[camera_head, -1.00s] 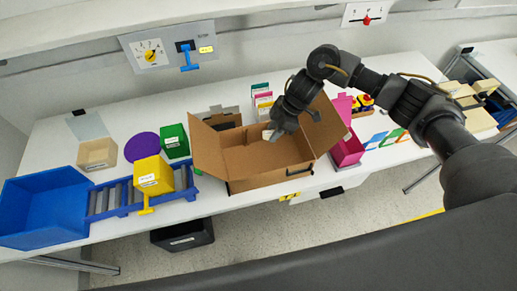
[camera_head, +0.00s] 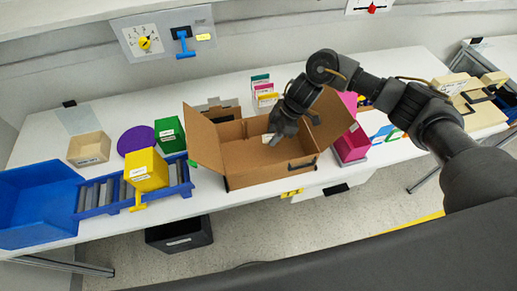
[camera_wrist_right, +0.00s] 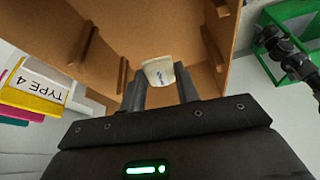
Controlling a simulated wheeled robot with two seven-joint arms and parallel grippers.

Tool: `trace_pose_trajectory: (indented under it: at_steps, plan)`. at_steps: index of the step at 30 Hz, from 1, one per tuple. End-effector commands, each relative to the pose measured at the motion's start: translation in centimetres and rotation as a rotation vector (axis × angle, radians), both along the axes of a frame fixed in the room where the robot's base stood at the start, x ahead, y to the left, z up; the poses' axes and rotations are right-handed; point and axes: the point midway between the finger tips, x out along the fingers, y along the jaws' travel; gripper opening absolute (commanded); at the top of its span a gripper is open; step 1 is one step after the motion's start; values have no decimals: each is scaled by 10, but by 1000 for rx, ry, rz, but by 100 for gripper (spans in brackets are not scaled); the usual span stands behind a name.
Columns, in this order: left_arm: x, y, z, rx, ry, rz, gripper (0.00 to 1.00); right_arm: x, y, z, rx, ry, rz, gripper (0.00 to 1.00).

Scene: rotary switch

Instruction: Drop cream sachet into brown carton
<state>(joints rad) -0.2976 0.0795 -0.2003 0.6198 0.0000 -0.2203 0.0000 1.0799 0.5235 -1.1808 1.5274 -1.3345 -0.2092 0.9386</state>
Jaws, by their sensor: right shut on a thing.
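The open brown carton (camera_head: 243,181) stands on the white table with its flaps spread out. My right gripper (camera_head: 272,137) is over the carton's opening, near its right half. It is shut on the cream sachet (camera_head: 267,138), which shows as a small pale piece at the fingertips. In the right wrist view the sachet (camera_wrist_right: 158,71) sits between the two fingers (camera_wrist_right: 160,92), with dark print on it and the carton's brown walls (camera_wrist_right: 200,25) around it. My left gripper is not in view.
A yellow box (camera_head: 146,170) sits on the blue roller track (camera_head: 92,196) left of the carton, with a green box (camera_head: 169,134) nearby. A pink bin (camera_head: 352,146) stands close on the right. Coloured files (camera_head: 262,89) stand behind the carton.

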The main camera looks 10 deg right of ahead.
Motion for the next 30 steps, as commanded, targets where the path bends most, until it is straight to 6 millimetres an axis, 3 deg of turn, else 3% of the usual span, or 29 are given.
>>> trace_pose_trajectory:
  at_steps: [4,5,10,21,30]
  plan:
    - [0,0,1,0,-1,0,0,0,0,1,0,0,0,10]
    - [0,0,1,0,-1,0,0,0,0,1,0,0,0,34]
    - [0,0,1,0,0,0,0,0,0,1,0,0,0,56]
    - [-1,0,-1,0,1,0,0,1,-3,6,0,-2,-1,57]
    - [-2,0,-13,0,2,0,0,0,-24,57,-1,-7,-1,57]
